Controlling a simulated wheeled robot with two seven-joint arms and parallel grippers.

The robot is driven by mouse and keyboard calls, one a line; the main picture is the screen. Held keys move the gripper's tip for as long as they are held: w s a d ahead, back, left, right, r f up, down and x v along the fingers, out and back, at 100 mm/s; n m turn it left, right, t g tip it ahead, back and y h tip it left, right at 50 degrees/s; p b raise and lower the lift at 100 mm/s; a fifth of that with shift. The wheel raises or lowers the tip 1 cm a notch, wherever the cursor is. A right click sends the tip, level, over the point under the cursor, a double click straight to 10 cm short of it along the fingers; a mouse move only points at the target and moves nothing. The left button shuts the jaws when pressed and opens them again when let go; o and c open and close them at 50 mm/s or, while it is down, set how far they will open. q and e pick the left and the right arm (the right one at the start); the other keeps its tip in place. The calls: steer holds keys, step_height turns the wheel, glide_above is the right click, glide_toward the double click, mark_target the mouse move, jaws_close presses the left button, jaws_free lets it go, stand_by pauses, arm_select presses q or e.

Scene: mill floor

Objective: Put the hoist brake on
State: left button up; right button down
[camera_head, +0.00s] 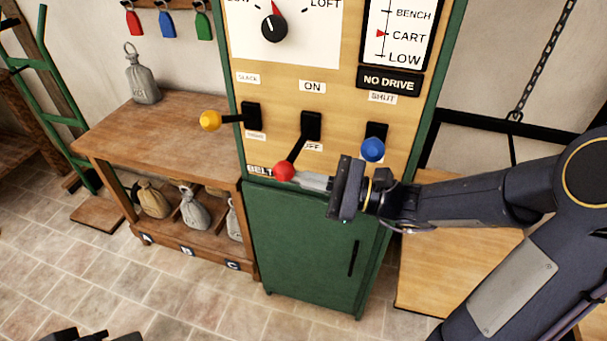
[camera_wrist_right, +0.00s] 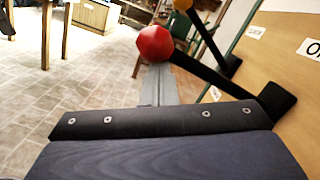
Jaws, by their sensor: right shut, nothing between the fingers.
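A wooden control panel (camera_head: 340,100) carries three levers. The middle lever (camera_head: 296,150) has a red knob (camera_head: 285,171) and hangs low, between an ON label (camera_head: 312,86) above and an OFF label (camera_head: 313,147). No label reading hoist brake can be made out. My right gripper (camera_head: 308,181) is shut and empty, its tips just beside the red knob; I cannot tell whether they touch. In the right wrist view the red knob (camera_wrist_right: 155,43) shows just past the fingers (camera_wrist_right: 158,85). A dark part, seemingly my left gripper (camera_head: 95,336), is cut off at the bottom edge.
A yellow-knobbed lever (camera_head: 210,120) is at the left and a blue-knobbed lever (camera_head: 373,149) sits close above my right wrist. A green cabinet (camera_head: 310,245) stands below. A wooden bench (camera_head: 185,125) with sacks is at left, and a chain (camera_head: 535,70) hangs at right.

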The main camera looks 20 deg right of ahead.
stand_by(0.5)
steer(key=s+d+f+b, duration=0.1)
steer(key=s+d+f, duration=0.1)
steer(key=d, duration=0.3)
steer(key=s+d+f+b, duration=0.2)
steer(key=d, duration=0.3)
steer(key=shift+f, duration=0.25)
